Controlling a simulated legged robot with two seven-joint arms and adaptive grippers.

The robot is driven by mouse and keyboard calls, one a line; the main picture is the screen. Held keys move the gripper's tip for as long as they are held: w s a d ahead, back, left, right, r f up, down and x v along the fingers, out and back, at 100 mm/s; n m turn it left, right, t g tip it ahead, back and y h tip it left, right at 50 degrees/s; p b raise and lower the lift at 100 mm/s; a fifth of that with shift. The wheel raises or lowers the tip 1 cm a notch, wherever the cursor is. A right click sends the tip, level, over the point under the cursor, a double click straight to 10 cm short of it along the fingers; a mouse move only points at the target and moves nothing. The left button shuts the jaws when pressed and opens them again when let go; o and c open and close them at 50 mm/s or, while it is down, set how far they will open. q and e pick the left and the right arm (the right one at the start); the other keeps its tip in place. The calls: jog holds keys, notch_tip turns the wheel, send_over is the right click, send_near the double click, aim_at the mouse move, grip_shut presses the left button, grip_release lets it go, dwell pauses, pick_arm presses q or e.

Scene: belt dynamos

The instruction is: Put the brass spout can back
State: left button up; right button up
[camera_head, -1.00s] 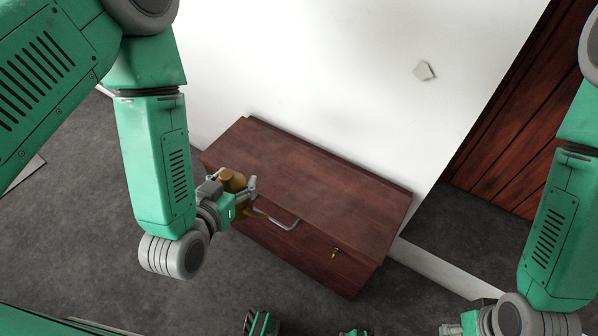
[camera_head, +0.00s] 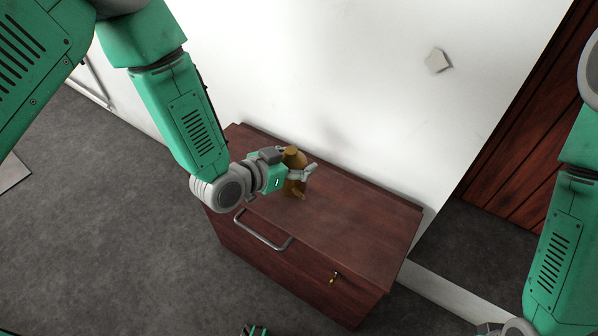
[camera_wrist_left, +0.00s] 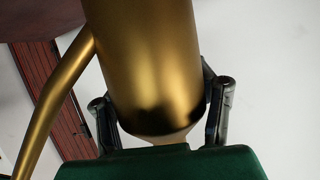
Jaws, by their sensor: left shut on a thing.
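The brass spout can (camera_head: 293,158) is held by my left gripper (camera_head: 300,178), which is shut on it over the top of the dark red wooden cabinet (camera_head: 352,222). In the left wrist view the can's golden body (camera_wrist_left: 148,60) fills the middle, between the two dark fingers, and its spout (camera_wrist_left: 55,95) slants down to the left. I cannot tell whether the can touches the cabinet top.
The cabinet has a metal bar handle (camera_head: 262,232) and a small brass key or latch (camera_head: 335,277) on its front. A white wall (camera_head: 330,60) stands behind it, with a small pale plate (camera_head: 438,60). The right part of the cabinet top is clear.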

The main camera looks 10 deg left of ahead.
pick_arm(q)
notch_tip(320, 180, down, 3)
jog(key=shift+a+r+b, duration=0.1)
jog(key=shift+b, duration=0.4)
jog(key=shift+a, duration=0.15)
jog(key=o, duration=1.7)
jog(key=shift+o, duration=0.2)
